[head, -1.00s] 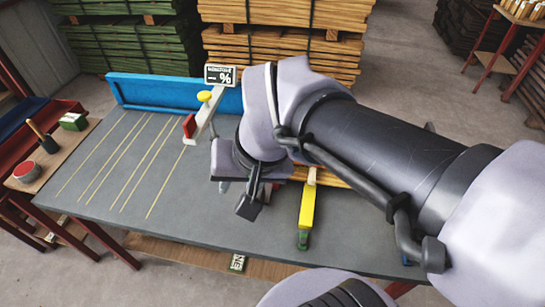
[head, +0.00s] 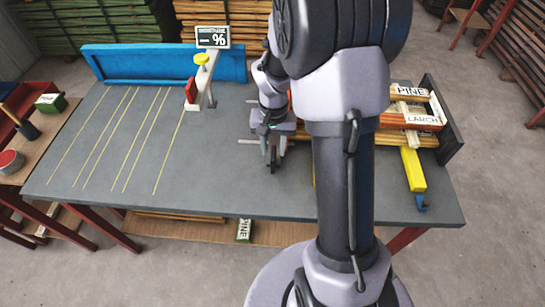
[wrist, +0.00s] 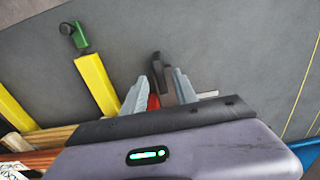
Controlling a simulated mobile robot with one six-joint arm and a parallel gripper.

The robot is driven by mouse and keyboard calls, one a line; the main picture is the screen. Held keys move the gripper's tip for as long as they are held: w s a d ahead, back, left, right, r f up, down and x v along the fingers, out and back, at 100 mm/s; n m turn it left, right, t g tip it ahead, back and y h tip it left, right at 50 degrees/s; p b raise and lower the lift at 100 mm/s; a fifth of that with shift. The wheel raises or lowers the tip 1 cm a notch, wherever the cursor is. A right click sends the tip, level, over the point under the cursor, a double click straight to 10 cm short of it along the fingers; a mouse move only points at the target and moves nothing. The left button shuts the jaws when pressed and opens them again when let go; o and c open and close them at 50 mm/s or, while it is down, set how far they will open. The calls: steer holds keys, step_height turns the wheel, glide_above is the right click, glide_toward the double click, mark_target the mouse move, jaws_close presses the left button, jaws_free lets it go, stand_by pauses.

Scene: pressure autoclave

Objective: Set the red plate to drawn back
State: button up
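A red plate (head: 191,90) stands at the front end of a white arm (head: 203,88), below a yellow knob (head: 201,58), left of my gripper. A sign with a "%" mark (head: 213,37) stands above. My gripper (head: 272,155) is low over the grey table, to the right of the red plate and apart from it. In the wrist view the two grey fingers (wrist: 158,82) are spread. A dark piece (wrist: 158,72) and a small red-orange piece (wrist: 153,102) show between them; I cannot tell whether either touches. The red plate cannot be made out there.
Boards labelled PINE and LARCH (head: 408,121) lie at the right, beside a yellow bar (head: 412,170) and a black end stop (head: 443,115). A blue fence (head: 140,63) runs along the back. The table's left part (head: 90,160), with yellow lines, is clear.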

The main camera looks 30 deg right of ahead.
step_height(320, 180, down, 3)
steer(key=shift+r+b, duration=0.1)
steer(key=shift+b, duration=0.25)
jaws_close()
stand_by(1.2)
